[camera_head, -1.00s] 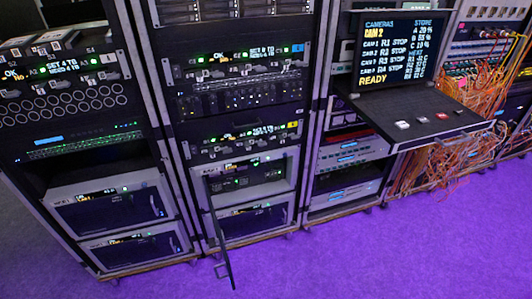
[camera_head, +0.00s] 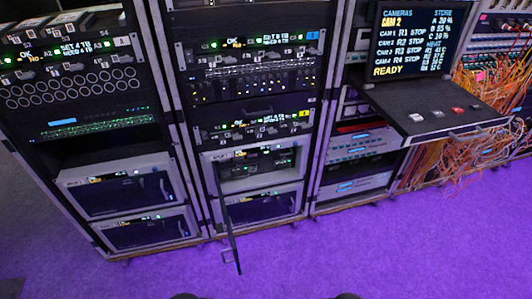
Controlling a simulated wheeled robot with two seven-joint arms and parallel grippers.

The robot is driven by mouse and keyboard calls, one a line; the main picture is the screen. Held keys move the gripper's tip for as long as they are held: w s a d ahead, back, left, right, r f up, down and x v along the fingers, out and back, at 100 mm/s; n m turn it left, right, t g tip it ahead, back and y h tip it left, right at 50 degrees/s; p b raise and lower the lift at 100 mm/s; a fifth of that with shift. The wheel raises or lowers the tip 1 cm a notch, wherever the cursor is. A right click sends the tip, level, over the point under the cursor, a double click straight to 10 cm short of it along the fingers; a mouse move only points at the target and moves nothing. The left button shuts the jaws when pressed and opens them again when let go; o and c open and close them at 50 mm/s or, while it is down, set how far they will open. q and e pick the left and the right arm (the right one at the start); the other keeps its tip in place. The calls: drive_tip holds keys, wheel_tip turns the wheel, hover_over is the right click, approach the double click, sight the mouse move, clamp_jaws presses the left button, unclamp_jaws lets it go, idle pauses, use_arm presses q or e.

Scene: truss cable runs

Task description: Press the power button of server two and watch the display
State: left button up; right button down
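Several silver-framed server units sit low in the racks, and I cannot read which is server two. Two are in the left rack, an upper one (camera_head: 118,192) and a lower one (camera_head: 146,234). Two are in the middle rack, an upper one (camera_head: 252,163) and a lower one (camera_head: 262,207). A thin dark door (camera_head: 231,236) hangs open at the left side of the middle pair. The display (camera_head: 416,40) is lit and reads CAMERAS, CAM 2, several STOP lines and READY. The power button is too small to make out. Neither gripper is visible.
A shelf (camera_head: 432,113) with small white and red buttons juts out below the display. Orange cables (camera_head: 492,80) hang in the right rack. The open door reaches out over the purple floor (camera_head: 390,245), which is clear in front of the racks.

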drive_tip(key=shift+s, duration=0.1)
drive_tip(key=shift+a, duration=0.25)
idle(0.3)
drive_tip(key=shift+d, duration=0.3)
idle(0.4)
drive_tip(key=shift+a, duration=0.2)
